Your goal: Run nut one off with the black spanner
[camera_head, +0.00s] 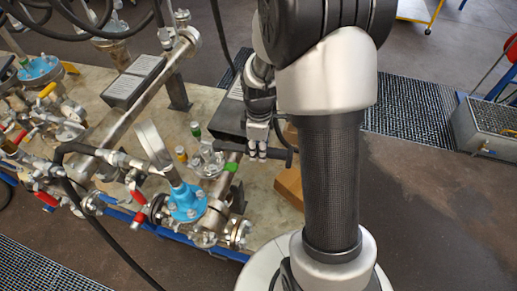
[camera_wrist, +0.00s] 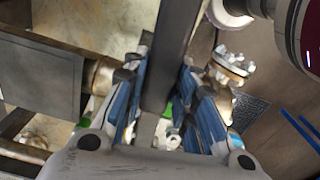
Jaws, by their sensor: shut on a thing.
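My gripper (camera_head: 257,154) is shut on the black spanner (camera_head: 278,153), a dark bar that sticks out to its right in the head view. In the wrist view the dark handle (camera_wrist: 178,42) runs between the blue-padded fingers of my gripper (camera_wrist: 164,85). To the left of the gripper a small flange (camera_head: 207,162) carries bolts and nuts, with a green patch (camera_head: 230,167) beside it. I cannot tell which nut is nut one, or whether the spanner touches a nut. A small pale metal part (camera_wrist: 173,140) shows low between the fingers.
A blue flanged cover (camera_head: 187,202) with bolts stands left of and nearer than the gripper. Pipes, red-handled valves (camera_head: 47,199) and a black hose crowd the left. A cardboard box (camera_head: 290,186) lies right of the gripper.

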